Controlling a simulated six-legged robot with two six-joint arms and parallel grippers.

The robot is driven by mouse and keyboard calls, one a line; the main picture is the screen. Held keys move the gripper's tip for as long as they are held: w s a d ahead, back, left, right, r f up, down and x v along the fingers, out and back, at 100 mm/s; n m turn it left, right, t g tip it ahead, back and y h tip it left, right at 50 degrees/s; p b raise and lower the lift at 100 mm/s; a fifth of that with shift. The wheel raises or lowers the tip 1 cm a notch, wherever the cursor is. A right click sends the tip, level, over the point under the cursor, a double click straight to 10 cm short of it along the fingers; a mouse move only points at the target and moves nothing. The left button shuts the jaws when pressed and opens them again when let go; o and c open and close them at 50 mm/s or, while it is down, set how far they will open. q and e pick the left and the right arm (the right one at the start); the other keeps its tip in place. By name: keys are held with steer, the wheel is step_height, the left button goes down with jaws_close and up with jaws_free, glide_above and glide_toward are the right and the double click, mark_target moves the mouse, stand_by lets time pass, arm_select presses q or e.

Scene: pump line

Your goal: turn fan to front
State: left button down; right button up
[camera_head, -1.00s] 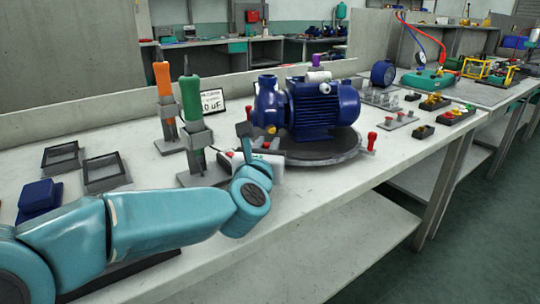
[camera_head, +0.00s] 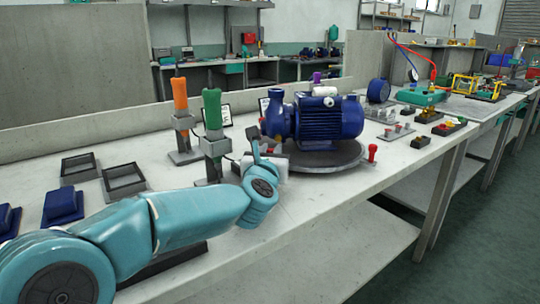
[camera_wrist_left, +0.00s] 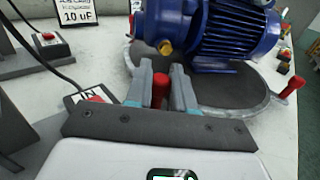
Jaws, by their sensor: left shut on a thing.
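The blue pump (camera_head: 320,118) lies on a round grey turntable (camera_head: 340,160), its flanged pump head at the left and the finned motor running right. The motor's fan end is at the right; its face is not clearly seen. One red handle (camera_head: 372,151) stands at the turntable's right rim. In the wrist view my left gripper (camera_wrist_left: 165,82) is shut on another red handle (camera_wrist_left: 160,92) at the near rim, one finger on each side. In the head view my wrist partly hides this spot. My right gripper is not in view.
Green-handled (camera_head: 212,110) and orange-handled (camera_head: 180,95) tools stand in holders left of the pump. Empty grey trays (camera_head: 123,181) and blue blocks (camera_head: 63,204) lie further left. Small parts on grey plates (camera_head: 397,135) lie right of the turntable. The table's front edge is clear.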

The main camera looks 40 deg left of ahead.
arm_select(q)
steer(key=shift+s+a+r, duration=0.1)
steer(key=shift+a+r, duration=0.1)
steer(key=shift+r, duration=0.25)
steer(key=c, duration=1)
jaws_free()
steer(key=shift+c, duration=0.2)
steer(key=shift+d, duration=0.15)
steer(key=shift+f, duration=0.1)
steer(key=shift+f, duration=0.1)
steer(key=p+v, duration=0.1)
steer(key=v, duration=1.4)
steer(key=shift+s+d+p, duration=0.15)
steer(key=shift+s+p, duration=0.05)
steer(key=shift+p, duration=0.1)
steer(key=shift+s+d, duration=0.15)
steer(key=shift+s, duration=0.2)
